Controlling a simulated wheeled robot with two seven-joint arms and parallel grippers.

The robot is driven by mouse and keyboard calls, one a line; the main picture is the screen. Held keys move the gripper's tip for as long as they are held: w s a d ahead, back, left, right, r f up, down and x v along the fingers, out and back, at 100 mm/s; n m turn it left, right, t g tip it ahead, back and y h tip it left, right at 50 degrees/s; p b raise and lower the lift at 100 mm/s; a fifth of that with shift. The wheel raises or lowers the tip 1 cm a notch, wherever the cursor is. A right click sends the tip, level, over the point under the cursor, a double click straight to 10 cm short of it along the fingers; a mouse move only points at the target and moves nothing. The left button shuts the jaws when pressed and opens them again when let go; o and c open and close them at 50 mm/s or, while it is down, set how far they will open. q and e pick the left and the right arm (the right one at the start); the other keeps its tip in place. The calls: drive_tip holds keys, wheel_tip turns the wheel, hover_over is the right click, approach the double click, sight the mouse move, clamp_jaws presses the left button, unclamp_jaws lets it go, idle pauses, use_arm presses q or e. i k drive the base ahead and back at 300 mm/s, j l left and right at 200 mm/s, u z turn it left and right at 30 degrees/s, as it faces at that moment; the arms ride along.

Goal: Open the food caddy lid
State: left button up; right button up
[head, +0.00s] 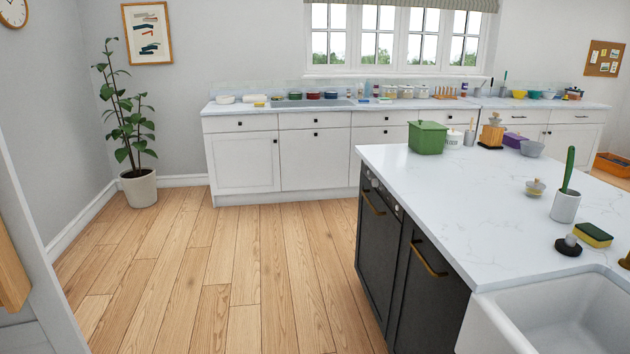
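A green box-shaped caddy with a lid (428,137) stands near the far left corner of the white island top. Its lid looks closed. No gripper is near it. Neither my left nor my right gripper shows in the head view.
The island (450,180) has dark front doors with brass handles and a white sink (560,315) at the near right. A white cup with a green-handled brush (565,205) and a sponge (593,235) stand on it. Wooden floor (240,270) left of the island is clear. A potted plant (139,187) stands back left.

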sight(420, 125)
drive_tip(key=i, duration=1.45)
drive_tip(key=i+j+z, duration=0.1)
drive_tip(key=i+z, duration=0.35)
drive_tip(key=i+j+z, duration=0.45)
drive_tip(key=i, duration=0.15)
drive_tip(key=i+j+z, duration=0.85)
